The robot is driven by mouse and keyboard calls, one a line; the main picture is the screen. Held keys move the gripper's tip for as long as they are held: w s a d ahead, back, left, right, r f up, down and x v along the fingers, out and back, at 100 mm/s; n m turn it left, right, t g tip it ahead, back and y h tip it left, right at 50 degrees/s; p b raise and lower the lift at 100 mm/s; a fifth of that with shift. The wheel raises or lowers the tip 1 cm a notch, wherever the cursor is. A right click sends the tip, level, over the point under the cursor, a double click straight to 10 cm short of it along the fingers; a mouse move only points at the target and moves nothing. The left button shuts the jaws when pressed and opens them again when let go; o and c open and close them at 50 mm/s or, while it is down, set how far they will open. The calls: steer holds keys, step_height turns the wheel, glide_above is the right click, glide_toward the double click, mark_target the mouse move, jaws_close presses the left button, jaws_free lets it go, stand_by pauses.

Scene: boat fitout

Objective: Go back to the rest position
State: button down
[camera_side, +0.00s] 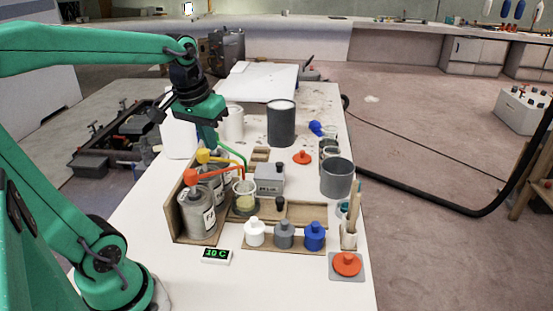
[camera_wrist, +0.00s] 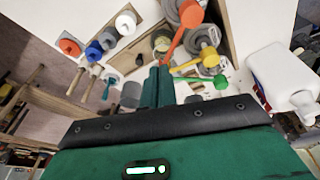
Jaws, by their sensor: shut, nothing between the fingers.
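My gripper (camera_side: 208,132) is shut and empty, raised above the back left part of the white table (camera_side: 300,275). In the wrist view its two green fingers (camera_wrist: 157,88) lie together with nothing between them. Below and in front of it in the side view stand grey cans (camera_side: 196,213) with red, yellow and green levers. A small cup with pale yellow contents (camera_side: 245,194) sits beside the cans, at a grey scale box (camera_side: 269,178). No rest position is marked in either view.
White, grey and blue bottles (camera_side: 284,235) stand in a wooden rack at the front. A dark grey canister (camera_side: 281,123) and a grey cup (camera_side: 336,178) stand toward the right. A white jug (camera_wrist: 284,78) is close at the right of the wrist view.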

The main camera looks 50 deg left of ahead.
steer(key=s+d+f+m+t, duration=0.1)
steer(key=s+d+m+t, duration=0.2)
steer(key=d, duration=0.5)
steer(key=shift+s+d+f+m+h, duration=0.35)
steer(key=shift+s+m, duration=0.45)
steer(key=shift+s, duration=0.5)
